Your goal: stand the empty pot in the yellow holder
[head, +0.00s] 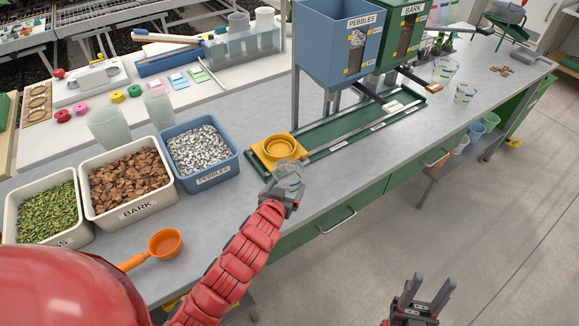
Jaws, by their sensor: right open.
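The yellow holder (268,158) sits at the near end of the green rail on the bench, with a round ring in its middle. My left gripper (281,193), at the end of the red arm, is shut on a clear, empty-looking pot (290,174). The pot is just to the right and front of the holder, overlapping its near corner in the picture; its exact height is hard to tell. The fingers are partly hidden by the pot and the wrist. My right gripper (424,292) is open and empty over the floor, away from the bench.
Bins of pebbles (203,158), bark (127,184) and green bits (45,212) stand left of the holder. An orange scoop (164,243) lies in front. Blue pebble (340,38) and green bark (401,40) hoppers stand behind the rail. Clear pots (465,92) stand at right.

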